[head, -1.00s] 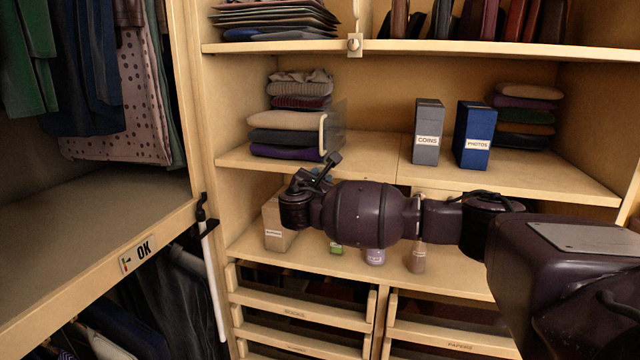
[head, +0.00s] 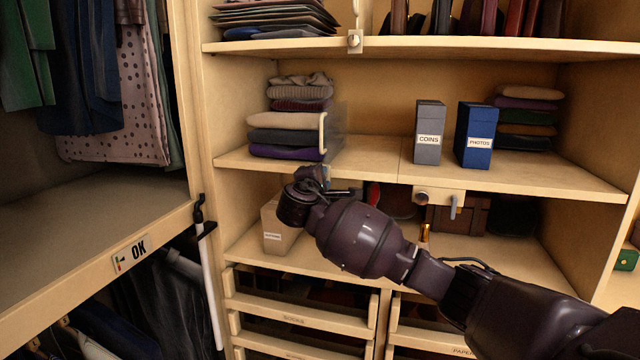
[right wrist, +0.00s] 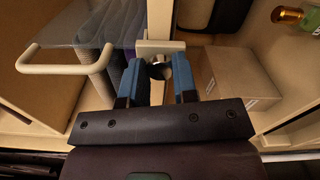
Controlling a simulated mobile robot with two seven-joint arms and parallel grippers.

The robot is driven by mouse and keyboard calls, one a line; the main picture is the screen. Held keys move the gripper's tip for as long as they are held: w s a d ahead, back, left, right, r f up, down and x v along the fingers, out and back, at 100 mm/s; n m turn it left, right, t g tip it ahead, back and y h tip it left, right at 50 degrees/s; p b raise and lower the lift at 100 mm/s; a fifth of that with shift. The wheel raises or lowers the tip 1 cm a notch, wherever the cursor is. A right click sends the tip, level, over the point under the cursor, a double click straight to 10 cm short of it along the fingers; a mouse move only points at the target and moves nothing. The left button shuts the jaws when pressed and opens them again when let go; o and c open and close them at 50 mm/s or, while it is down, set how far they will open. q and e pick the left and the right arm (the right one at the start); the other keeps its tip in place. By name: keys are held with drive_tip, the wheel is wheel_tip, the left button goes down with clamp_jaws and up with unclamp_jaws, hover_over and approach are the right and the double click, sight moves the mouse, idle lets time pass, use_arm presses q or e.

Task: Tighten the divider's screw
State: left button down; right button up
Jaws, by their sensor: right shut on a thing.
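The divider (head: 336,125) is a translucent grey panel with a cream handle, upright on the middle shelf beside a stack of folded clothes. It also shows in the right wrist view (right wrist: 85,30). My right gripper (head: 314,174) is at the shelf's front edge, just below the divider. In the right wrist view its two blue-grey fingers (right wrist: 157,80) are shut on a dark round screw (right wrist: 158,71) beneath a cream bracket (right wrist: 160,47). In the head view my gripper hides the screw. My left gripper is not in view.
A cardboard box (head: 274,232) stands on the lower shelf, close under my right gripper. A grey COINS box (head: 428,133) and a blue PHOTOS box (head: 475,135) stand right of the divider, with bare shelf between. Another knob and bracket (head: 438,199) are beneath the shelf. Drawers (head: 300,318) lie below.

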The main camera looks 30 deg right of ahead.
use_arm(q)
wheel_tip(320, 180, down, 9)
drive_tip(key=b, duration=0.8)
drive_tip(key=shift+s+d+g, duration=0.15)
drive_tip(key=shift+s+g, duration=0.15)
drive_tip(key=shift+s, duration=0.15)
use_arm(e)
drive_tip(key=m, duration=2.3)
drive_tip(key=shift+w+a+f, duration=0.1)
drive_tip(key=shift+a+f, duration=0.05)
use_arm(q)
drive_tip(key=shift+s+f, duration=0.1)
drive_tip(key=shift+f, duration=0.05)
use_arm(e)
drive_tip(key=o, duration=0.9)
drive_tip(key=shift+o, duration=0.2)
